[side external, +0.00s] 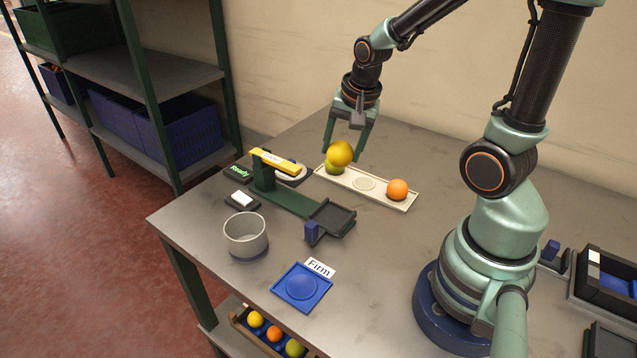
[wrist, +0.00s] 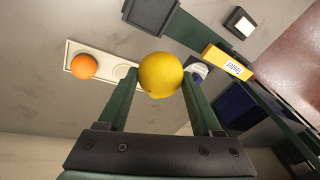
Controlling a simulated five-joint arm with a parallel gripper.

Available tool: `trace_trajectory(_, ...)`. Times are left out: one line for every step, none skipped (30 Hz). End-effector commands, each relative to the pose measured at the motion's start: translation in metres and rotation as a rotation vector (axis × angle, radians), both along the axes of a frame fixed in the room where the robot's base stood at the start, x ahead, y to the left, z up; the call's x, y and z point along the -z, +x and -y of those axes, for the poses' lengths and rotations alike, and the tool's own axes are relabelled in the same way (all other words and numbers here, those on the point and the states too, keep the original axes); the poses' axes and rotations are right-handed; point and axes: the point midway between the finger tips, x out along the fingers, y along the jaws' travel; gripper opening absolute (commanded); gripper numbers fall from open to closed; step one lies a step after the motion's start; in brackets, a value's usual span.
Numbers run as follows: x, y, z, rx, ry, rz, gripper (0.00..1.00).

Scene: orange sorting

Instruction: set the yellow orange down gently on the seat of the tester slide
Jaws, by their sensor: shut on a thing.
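The yellow orange (side external: 341,152) is held between the fingertips of my gripper (side external: 344,146), which is shut on it. In the side external view it hangs over the left end of the cream tray and overlaps a green fruit (side external: 333,169). In the wrist view the yellow orange (wrist: 160,75) sits between the two green fingers, and the green fruit is hidden. The tester (side external: 290,202) stands left of my gripper, with a yellow bar (side external: 275,161) on its post. The slide's dark square seat (side external: 335,216) looks empty; it also shows in the wrist view (wrist: 150,12).
The cream tray (side external: 364,184) holds an orange fruit (side external: 397,189) at its right end. A grey cup (side external: 246,235), a blue dish (side external: 301,288) by the "Firm" card, and a white-topped block (side external: 242,199) stand nearby. Bare table lies right of the seat.

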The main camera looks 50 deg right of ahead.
Motion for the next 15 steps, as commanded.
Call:
trace_trajectory(0.008, -0.003, -0.014, -0.042, -0.001, -0.002, 0.08)
trace_trajectory(0.011, -0.005, -0.02, -0.061, -0.002, -0.002, 0.08)
trace_trajectory(0.016, -0.008, -0.026, -0.082, -0.003, -0.003, 0.08)
trace_trajectory(0.018, -0.009, -0.03, -0.097, -0.003, -0.001, 0.08)
trace_trajectory(0.02, -0.01, -0.034, -0.108, -0.004, -0.001, 0.08)
trace_trajectory(0.023, -0.012, -0.037, -0.12, -0.005, -0.002, 0.08)
trace_trajectory(0.024, -0.012, -0.039, -0.128, -0.005, 0.0, 0.08)
trace_trajectory(0.025, -0.013, -0.041, -0.133, -0.006, 0.0, 0.08)
trace_trajectory(0.027, -0.013, -0.042, -0.136, -0.006, 0.0, 0.08)
trace_trajectory(0.028, -0.014, -0.042, -0.138, -0.006, -0.002, 0.08)
trace_trajectory(0.03, -0.014, -0.042, -0.138, -0.006, -0.002, 0.08)
trace_trajectory(0.032, -0.014, -0.042, -0.137, -0.005, -0.002, 0.08)
trace_trajectory(0.034, -0.014, -0.042, -0.137, -0.006, -0.003, 0.08)
trace_trajectory(0.036, -0.014, -0.042, -0.137, -0.005, -0.004, 0.08)
trace_trajectory(0.039, -0.014, -0.042, -0.136, -0.004, -0.003, 0.08)
